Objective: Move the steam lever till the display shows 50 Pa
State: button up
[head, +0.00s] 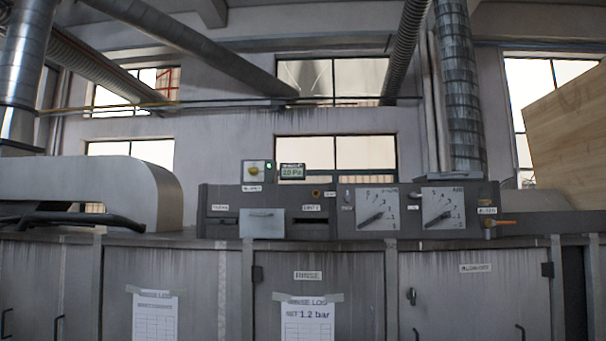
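A small display (292,171) with green figures stands on top of the grey control panel (400,190); it seems to read 20 Pa, though the digits are blurred. A lever with an orange handle (500,222) sticks out to the right at the panel's right end, lying about level. A small label (487,210) sits just above it, too blurred to read, so I cannot tell whether this is the steam lever. My gripper is not in view.
Two dials (378,210) (443,208) sit on the panel. A box with a yellow knob (255,168) stands left of the display. Grey cabinet doors (315,275) lie below, with paper logs. A light wooden board (570,140) rises behind at the right.

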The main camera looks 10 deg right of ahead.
aim_at(377, 216)
jog(key=u, duration=0.1)
jog(key=i, duration=0.95)
jog(key=z, duration=0.05)
